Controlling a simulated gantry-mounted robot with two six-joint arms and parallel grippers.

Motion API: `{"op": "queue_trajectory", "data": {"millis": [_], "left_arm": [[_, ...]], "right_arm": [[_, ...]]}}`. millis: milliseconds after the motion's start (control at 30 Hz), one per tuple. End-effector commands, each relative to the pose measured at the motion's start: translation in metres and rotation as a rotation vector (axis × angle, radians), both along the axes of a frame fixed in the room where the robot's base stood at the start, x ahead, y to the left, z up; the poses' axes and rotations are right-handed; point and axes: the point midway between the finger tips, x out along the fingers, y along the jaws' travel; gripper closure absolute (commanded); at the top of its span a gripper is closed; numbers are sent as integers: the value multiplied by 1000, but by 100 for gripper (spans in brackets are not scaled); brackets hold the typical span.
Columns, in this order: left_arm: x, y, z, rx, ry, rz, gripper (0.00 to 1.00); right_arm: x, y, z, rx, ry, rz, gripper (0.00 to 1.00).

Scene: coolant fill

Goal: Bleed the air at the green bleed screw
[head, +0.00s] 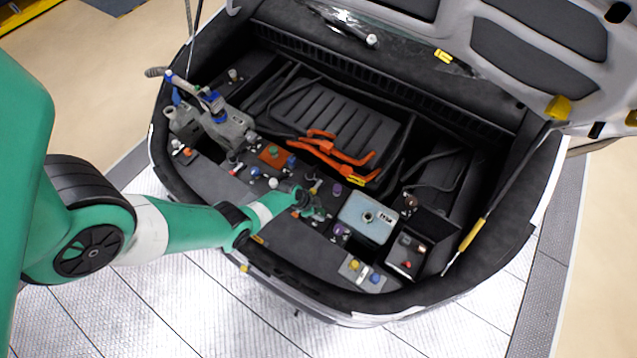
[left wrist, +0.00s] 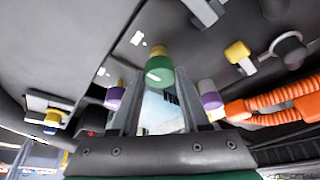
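The green bleed screw (left wrist: 159,73), a green cap with a yellow-green part beyond it, shows in the middle of the left wrist view. My left gripper (left wrist: 161,76) is open, with its two grey fingers on either side of the screw. A narrow gap seems to show on each side; I cannot tell how deep the screw sits between the fingertips. In the head view my left gripper (head: 312,208) is low over the middle of the bay's front deck, and I cannot make out the screw there. My right gripper is not in view.
Purple caps (left wrist: 210,97) and a yellow cap (left wrist: 237,53) stand close by. Orange cables (head: 335,152) lie behind the gripper. A pale blue reservoir (head: 367,218) is to its right. An orange block with a green knob (head: 272,152) is to its left. The raised hood (head: 540,50) is at upper right.

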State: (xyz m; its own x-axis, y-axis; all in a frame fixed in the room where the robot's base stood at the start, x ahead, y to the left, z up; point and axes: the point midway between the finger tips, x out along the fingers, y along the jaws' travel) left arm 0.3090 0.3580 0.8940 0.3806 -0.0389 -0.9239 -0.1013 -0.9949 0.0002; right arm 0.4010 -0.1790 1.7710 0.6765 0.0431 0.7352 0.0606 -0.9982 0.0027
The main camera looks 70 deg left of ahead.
Motion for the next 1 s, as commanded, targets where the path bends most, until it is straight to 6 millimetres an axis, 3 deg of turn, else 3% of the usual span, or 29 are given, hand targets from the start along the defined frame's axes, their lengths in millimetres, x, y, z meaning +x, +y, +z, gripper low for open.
{"op": "queue_trajectory", "data": {"millis": [33, 200, 633, 1000], "left_arm": [[0, 0, 0, 0, 0, 0, 71], [0, 0, 0, 0, 0, 0, 100], [0, -1, 0, 0, -1, 59, 100], [0, -3, 1, 2, 0, 319, 100]], "right_arm": [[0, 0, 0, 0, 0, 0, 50], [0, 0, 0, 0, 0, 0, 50], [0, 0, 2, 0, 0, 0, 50], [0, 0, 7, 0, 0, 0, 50]]}}
